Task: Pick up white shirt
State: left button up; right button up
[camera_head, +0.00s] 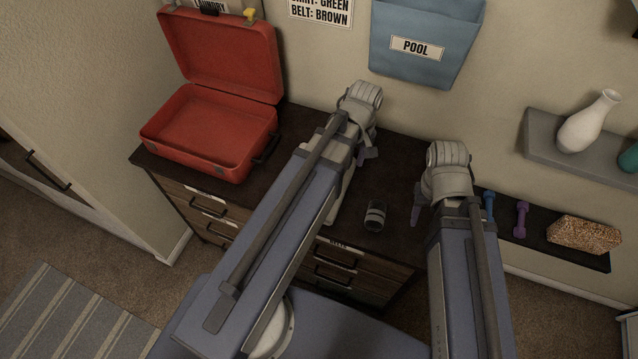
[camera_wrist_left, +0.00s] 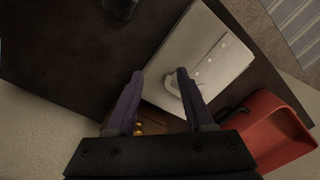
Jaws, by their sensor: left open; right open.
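The white shirt (camera_wrist_left: 200,50) lies folded on the dark dresser top, with its collar between the tips of my left gripper (camera_wrist_left: 158,76) in the left wrist view. The jaws are open, with the fingers over the collar end; I cannot tell whether they touch it. In the head view my left arm covers most of the shirt, and a pale strip of it (camera_head: 341,197) shows beside the arm. My left gripper (camera_head: 364,155) is partly hidden there by its own wrist. My right gripper (camera_head: 416,214) is open and empty at the dresser's right edge.
An open red suitcase (camera_head: 198,150) stands on the dresser's left. A dark roll with a pale band (camera_head: 375,216) lies right of the shirt. A blue POOL wall pocket (camera_head: 425,45) hangs behind. A low shelf with dumbbells (camera_head: 522,218) is at right, below a shelf with a white vase (camera_head: 588,124).

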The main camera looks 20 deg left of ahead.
pick_arm(q)
jog(key=w+a+n, duration=0.1)
jog(key=a+n, duration=0.2)
jog(key=w+a+f+n+b, duration=0.1)
jog(key=a+n, duration=0.2)
jog(key=w+a+f+n, duration=0.1)
jog(key=w+a+n, duration=0.1)
jog(key=a+n, duration=0.1)
jog(key=shift+a+h, duration=0.3)
jog(key=shift+a, duration=0.05)
jog(key=shift+a+n, duration=0.4)
jog(key=shift+a, duration=0.1)
jog(key=shift+f+b, duration=1.35)
jog(key=shift+b, duration=0.2)
pick_arm(e)
jog(key=shift+f, duration=2.35)
pick_arm(q)
jog(key=shift+f, duration=0.15)
pick_arm(e)
jog(key=shift+f, duration=0.1)
pick_arm(q)
jog(key=f+b, duration=0.5)
jog(key=shift+w, duration=0.2)
pick_arm(e)
notch_tip(320, 180, down, 5)
jog(key=shift+f, duration=0.1)
pick_arm(q)
grip_shut()
